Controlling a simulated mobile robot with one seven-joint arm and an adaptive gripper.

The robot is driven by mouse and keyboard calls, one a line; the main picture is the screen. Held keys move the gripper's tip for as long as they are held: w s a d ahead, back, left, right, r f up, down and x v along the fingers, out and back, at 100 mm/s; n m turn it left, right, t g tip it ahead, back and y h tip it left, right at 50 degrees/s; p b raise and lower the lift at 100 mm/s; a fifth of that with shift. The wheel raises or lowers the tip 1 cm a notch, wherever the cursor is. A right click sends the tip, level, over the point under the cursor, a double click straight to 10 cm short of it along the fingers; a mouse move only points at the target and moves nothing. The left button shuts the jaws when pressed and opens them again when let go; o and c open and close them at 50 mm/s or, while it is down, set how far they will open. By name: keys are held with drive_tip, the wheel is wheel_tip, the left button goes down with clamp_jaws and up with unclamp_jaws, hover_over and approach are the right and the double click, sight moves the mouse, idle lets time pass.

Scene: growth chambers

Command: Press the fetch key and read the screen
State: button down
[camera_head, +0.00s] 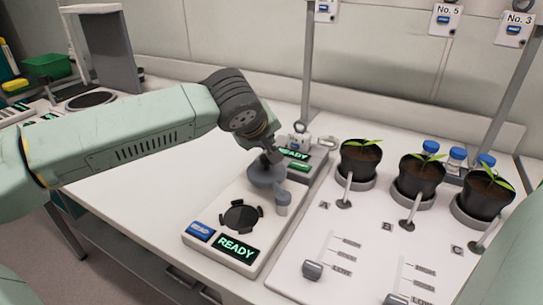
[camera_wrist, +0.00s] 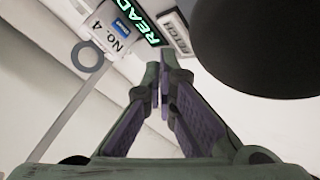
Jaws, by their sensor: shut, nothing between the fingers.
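The fetch key (camera_wrist: 174,31) is a light block lettered FETCH in the wrist view, beside a black screen (camera_wrist: 140,18) with green READY letters. In the head view this screen (camera_head: 294,153) sits on a small grey unit at the back of the bench, partly behind my wrist.
A nearer white instrument (camera_head: 212,247) has a READ key (camera_head: 200,231) and its own READY screen (camera_head: 237,247). Several potted seedlings stand right. A No. 4 tag (camera_wrist: 113,33) with a ring lies near the unit. A large dark round shape (camera_wrist: 270,45) fills the wrist view's upper right.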

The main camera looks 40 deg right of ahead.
drive_tip(key=shift+f, duration=0.1)
idle(0.4)
drive_tip(key=shift+f+b, duration=0.4)
drive_tip(key=shift+b, duration=0.3)
drive_tip(key=shift+f+b, duration=0.35)
drive_tip(key=shift+b, duration=0.1)
idle(0.4)
drive_tip(key=shift+r, duration=0.2)
drive_tip(key=shift+r+p, duration=0.35)
drive_tip(key=shift+r, duration=0.3)
drive_tip(key=shift+r+p, duration=1.6)
drive_tip(key=shift+r, duration=0.95)
drive_tip(key=shift+s, duration=0.1)
